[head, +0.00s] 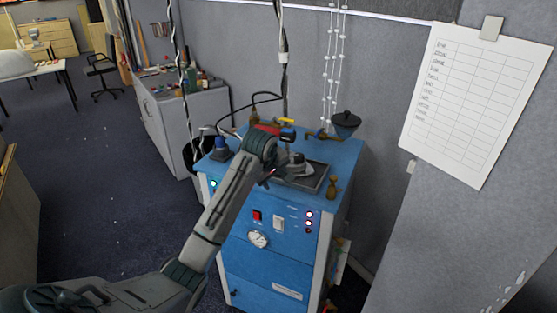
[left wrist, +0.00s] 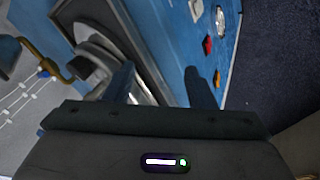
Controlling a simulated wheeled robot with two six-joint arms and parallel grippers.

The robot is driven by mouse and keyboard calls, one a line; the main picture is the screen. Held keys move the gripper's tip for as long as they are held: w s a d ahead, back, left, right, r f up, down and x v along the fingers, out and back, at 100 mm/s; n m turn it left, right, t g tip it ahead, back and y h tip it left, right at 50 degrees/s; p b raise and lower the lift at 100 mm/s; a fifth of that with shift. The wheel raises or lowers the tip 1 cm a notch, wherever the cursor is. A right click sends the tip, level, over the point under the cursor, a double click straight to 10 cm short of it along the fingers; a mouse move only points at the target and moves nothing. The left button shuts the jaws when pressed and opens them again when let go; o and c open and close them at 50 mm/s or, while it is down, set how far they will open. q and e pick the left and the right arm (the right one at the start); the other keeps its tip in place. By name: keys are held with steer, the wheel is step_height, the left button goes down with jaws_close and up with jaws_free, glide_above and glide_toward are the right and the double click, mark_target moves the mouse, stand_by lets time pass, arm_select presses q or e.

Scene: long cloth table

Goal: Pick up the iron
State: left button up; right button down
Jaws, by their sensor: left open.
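The iron (head: 298,166) looks grey and sits on a dark tray (head: 317,184) on top of a blue machine (head: 283,250). My left arm reaches up from the lower left, and its wrist partly covers the machine top. My left gripper (head: 268,178) is just left of the iron. In the left wrist view, the two fingers of the left gripper (left wrist: 163,88) are apart, with nothing held between them. A silvery curved part, apparently the iron (left wrist: 100,48), is beyond the left finger. Whether they touch is unclear. My right gripper is not in view.
A cluttered grey cabinet (head: 190,125) is at the back left. A grey wall is at right; the floor (head: 90,190) at left is open.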

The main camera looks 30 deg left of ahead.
arm_select(q)
steer(key=w+a+r+n, duration=0.3)
steer(key=w+r, duration=0.1)
steer(key=r, duration=0.3)
steer(key=n+t, duration=0.1)
steer(key=n, duration=0.2)
glide_toward(274, 130)
steer(key=f, duration=0.1)
steer(key=p+x, duration=0.2)
steer(key=x, duration=0.3)
steer(key=shift+w, duration=0.25)
steer(key=p+x, duration=0.4)
steer(key=shift+w+f, duration=0.25)
steer(key=shift+f, duration=0.05)
steer(key=shift+w+f, duration=0.15)
steer(key=shift+f, duration=0.2)
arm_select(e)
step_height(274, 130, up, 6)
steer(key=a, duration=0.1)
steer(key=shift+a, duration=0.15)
arm_select(q)
steer(key=shift+c, duration=0.4)
jaws_close()
steer(key=shift+r, duration=0.3)
steer(key=shift+w+a+f, duration=0.1)
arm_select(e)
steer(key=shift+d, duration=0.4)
